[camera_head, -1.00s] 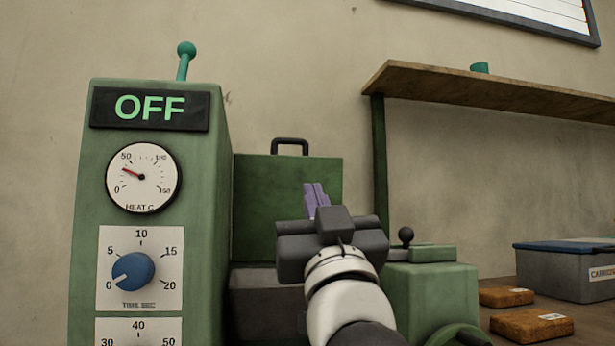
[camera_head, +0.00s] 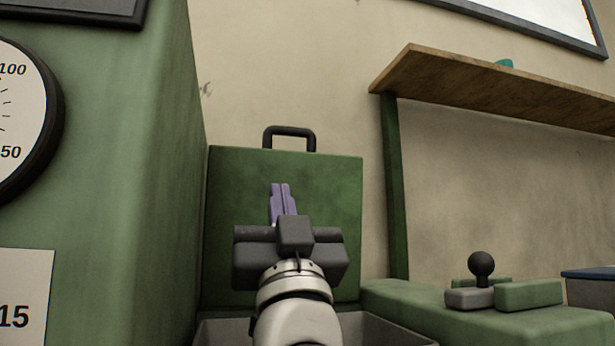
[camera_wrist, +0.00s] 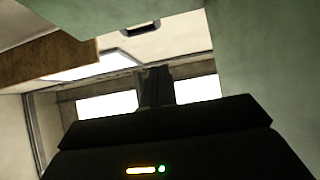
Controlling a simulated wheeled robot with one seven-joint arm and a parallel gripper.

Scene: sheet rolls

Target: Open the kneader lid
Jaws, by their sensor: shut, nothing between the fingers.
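The kneader lid (camera_head: 340,190) shows in the head view as a green square panel standing upright, with a black handle (camera_head: 290,133) on its top edge. The top of a grey open bin (camera_head: 385,328) shows below it, partly hidden by my arm. My gripper (camera_head: 282,187) has its purple fingers together and empty. In the picture it overlaps the middle of the lid, below the handle. I cannot tell whether it touches the lid. In the wrist view the fingers (camera_wrist: 155,85) are dark.
A tall green control cabinet (camera_head: 160,150) with a dial stands close at the left. At the right are a green machine block (camera_head: 420,300) with a black ball knob (camera_head: 481,263) and a wooden shelf (camera_head: 480,85) above. A blue-lidded box (camera_head: 595,285) is at the right edge.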

